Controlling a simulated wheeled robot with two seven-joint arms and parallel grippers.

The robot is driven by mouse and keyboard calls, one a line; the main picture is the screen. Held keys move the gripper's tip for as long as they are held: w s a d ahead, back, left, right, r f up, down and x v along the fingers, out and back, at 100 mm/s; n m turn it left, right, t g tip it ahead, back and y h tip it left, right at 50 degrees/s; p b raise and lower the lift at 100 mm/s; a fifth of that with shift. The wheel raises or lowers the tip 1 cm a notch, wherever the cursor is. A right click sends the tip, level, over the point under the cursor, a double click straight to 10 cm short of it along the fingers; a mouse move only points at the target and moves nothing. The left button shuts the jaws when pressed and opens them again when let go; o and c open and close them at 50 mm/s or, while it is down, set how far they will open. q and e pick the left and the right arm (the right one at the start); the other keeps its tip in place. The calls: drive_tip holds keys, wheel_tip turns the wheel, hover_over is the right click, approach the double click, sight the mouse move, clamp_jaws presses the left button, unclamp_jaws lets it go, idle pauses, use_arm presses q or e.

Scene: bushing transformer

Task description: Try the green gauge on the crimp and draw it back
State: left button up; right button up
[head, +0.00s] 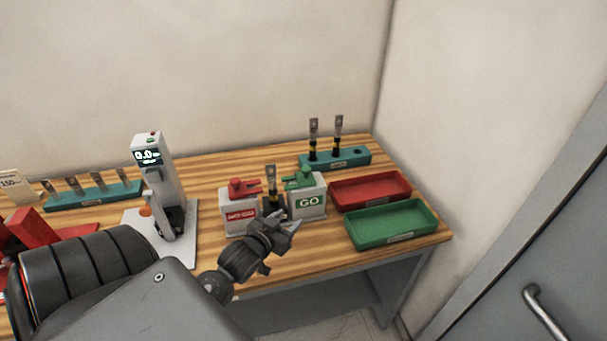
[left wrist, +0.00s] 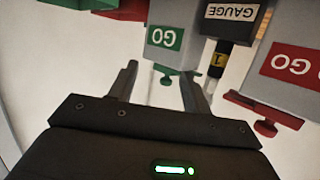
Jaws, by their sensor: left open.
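The green gauge (head: 304,178) rests on top of the white GO block (head: 312,208). The crimp piece (head: 271,180), a silver lug with a black and yellow sleeve, stands upright between the GO block and the NO-GO block. The red gauge (head: 243,187) sits on the NO-GO block (head: 236,216). My left gripper (head: 283,229) is open and empty, in front of the GO block and crimp. In the left wrist view the scene is inverted: the green gauge (left wrist: 167,76) shows beyond and between my open fingers (left wrist: 162,82), apart from them. My right gripper is out of view.
A red tray (head: 398,178) and a green tray (head: 408,238) lie to the right. A teal rack (head: 361,158) with two lugs stands behind. A grey tester (head: 155,185) with a display stands left, beside another teal rack (head: 66,204). A wall closes the back.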

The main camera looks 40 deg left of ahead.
sight(304, 172)
use_arm(q)
drive_tip(key=w+a+r+t, duration=0.3)
drive_tip(key=a+r, duration=0.1)
drive_tip(key=r, duration=0.1)
drive_tip(key=shift+y, duration=0.3)
drive_tip(key=w+p, duration=0.1)
drive_tip(key=w, duration=0.2)
drive_tip(key=w+a+p, duration=0.1)
drive_tip(key=w, duration=0.2)
drive_tip(key=w+p, duration=0.2)
drive_tip(key=w, duration=0.1)
drive_tip(key=shift+w+a+r, duration=0.1)
drive_tip(key=shift+a+r, duration=0.15)
drive_tip(key=shift+w+a+f, duration=0.1)
drive_tip(key=shift+w+a, duration=0.05)
drive_tip(key=shift+w, duration=0.35)
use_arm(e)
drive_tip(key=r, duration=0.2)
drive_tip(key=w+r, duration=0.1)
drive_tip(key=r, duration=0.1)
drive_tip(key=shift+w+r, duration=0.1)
